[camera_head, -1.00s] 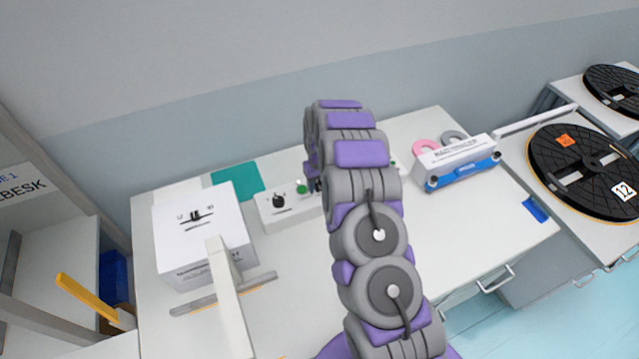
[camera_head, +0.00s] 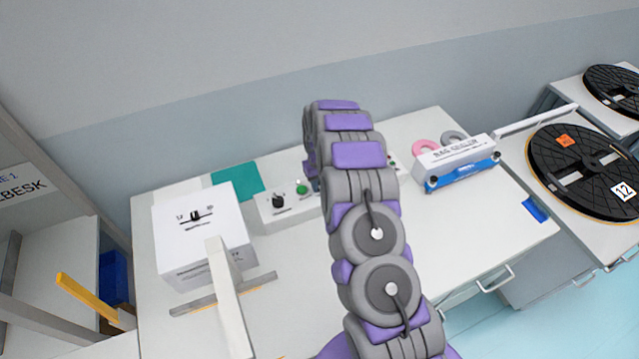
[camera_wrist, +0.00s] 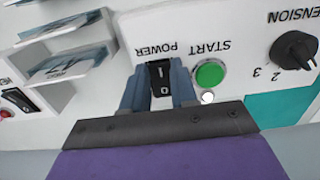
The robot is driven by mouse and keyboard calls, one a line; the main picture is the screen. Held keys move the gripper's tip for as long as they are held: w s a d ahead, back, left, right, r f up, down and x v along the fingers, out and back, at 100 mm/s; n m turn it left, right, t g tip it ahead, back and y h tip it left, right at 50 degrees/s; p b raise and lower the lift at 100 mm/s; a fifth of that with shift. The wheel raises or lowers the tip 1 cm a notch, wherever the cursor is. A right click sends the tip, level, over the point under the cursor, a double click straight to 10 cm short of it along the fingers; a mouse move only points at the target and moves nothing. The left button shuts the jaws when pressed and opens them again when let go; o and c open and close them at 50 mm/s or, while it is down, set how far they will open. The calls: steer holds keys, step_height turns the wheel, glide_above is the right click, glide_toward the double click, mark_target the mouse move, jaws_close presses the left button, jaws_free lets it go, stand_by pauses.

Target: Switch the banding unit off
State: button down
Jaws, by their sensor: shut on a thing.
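The banding unit is the long white control box (camera_head: 268,217) at the back of the bench, with a black knob and a green button. In the wrist view its white panel (camera_wrist: 222,42) appears upside down, with a green START button (camera_wrist: 209,74) and a black TENSION knob (camera_wrist: 295,50). The black POWER rocker switch (camera_wrist: 159,73) sits between the two blue-grey fingers of my gripper (camera_wrist: 160,88), which is shut on it. Which side of the rocker is pressed I cannot tell. In the head view my arm hides the gripper and switch.
A second black rocker (camera_wrist: 18,100) shows at the wrist view's left edge, below slots holding banded stacks (camera_wrist: 75,60). A white box (camera_head: 205,245) stands left on the bench, a bag sealer (camera_head: 457,163) right. A teal mat (camera_head: 238,181) lies behind. The front bench is partly clear.

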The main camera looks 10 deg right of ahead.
steer(key=shift+w+r+g+h, duration=0.15)
steer(key=shift+w+g+h, duration=0.2)
steer(key=shift+g, duration=0.85)
steer(key=c, duration=0.9)
jaws_free()
steer(key=shift+a, duration=0.1)
steer(key=shift+w+r, duration=0.1)
steer(key=p+v, duration=0.8)
steer(key=v, duration=0.9)
steer(key=shift+w+p, duration=0.15)
steer(key=shift+p, duration=0.15)
